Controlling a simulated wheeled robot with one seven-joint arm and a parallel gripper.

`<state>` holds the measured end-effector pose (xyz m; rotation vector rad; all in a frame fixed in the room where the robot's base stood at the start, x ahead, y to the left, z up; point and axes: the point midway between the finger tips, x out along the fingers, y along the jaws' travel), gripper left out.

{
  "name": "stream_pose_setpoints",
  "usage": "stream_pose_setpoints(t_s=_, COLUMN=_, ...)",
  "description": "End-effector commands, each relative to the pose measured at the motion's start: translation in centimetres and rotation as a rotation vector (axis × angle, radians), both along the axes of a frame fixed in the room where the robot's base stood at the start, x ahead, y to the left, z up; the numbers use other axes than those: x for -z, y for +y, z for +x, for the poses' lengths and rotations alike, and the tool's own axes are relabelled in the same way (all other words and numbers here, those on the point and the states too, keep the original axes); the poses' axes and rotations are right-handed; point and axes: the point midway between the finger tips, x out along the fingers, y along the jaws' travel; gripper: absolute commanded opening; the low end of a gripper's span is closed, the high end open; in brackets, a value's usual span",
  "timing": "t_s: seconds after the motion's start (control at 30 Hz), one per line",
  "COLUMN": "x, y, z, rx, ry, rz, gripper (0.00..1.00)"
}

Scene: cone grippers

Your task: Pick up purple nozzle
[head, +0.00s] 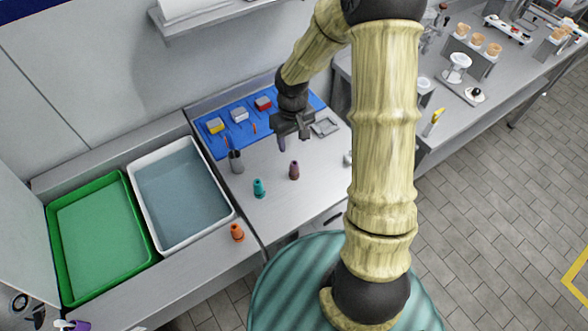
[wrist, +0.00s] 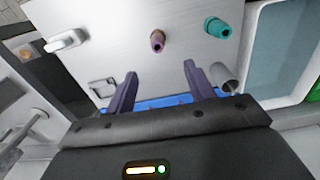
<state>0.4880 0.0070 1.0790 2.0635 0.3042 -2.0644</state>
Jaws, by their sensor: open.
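The purple nozzle (head: 294,170) stands upright on the steel counter in the head view. In the wrist view the purple nozzle (wrist: 157,40) shows a brownish opening at its end and lies beyond the fingertips, roughly between their lines. My gripper (head: 290,138) is above the counter, behind the nozzle and apart from it. In the wrist view my gripper (wrist: 159,68) has two purple-grey fingers spread wide with nothing between them.
A teal nozzle (head: 259,188) stands left of the purple one, and an orange nozzle (head: 237,232) is nearer the front. A metal cup (head: 236,161) stands by the blue mat (head: 216,147). A white bin (head: 232,212) and a green tray (head: 58,270) are on the left.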

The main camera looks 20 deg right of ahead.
Motion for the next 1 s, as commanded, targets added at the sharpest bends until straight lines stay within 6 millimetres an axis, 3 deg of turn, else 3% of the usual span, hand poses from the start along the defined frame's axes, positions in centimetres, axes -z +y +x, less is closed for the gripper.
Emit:
stream_pose_setpoints(t_s=0.7, x=10.4, y=0.0, z=-0.1, rx=0.001, ry=0.003, rz=0.0, gripper=0.54)
stream_pose_setpoints(t_s=1.0, x=11.2, y=0.1, z=0.0, rx=-0.004, ry=-0.001, rz=0.0, gripper=0.54)
